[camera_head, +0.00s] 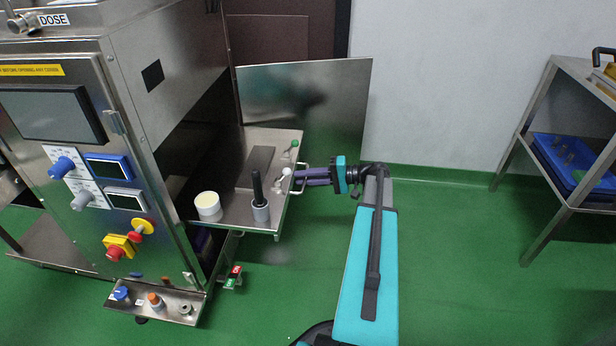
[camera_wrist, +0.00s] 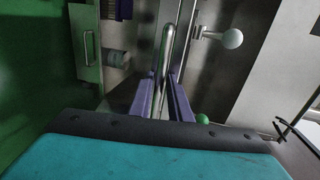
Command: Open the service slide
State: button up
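The service slide (camera_head: 231,205) is a steel shelf standing well out from the right side of the machine. It carries a cream-topped round tub (camera_head: 208,204), a black post in a grey collar (camera_head: 260,205), a dark flat block and two small knobbed levers, one green (camera_head: 294,143), one white (camera_head: 286,171). Its bar handle (camera_wrist: 166,48) is on the outer edge. My gripper (camera_head: 301,177) reaches in from the right, its purple fingers on either side of the handle. The wrist view shows the bar between the fingers (camera_wrist: 163,80), which look closed on it.
The steel machine (camera_head: 165,120) with its control panel stands at left. An upright metal panel (camera_head: 330,105) is behind the slide. A steel rack (camera_head: 540,190) with a blue tray (camera_head: 570,165) stands at far right. The green floor (camera_head: 455,265) between is clear.

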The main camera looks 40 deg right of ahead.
jog(key=shift+s, duration=0.15)
jog(key=p+v, duration=0.3)
jog(key=v, duration=1)
jog(key=shift+s+d+r, duration=0.15)
jog(key=shift+d, duration=0.1)
dwell(0.4)
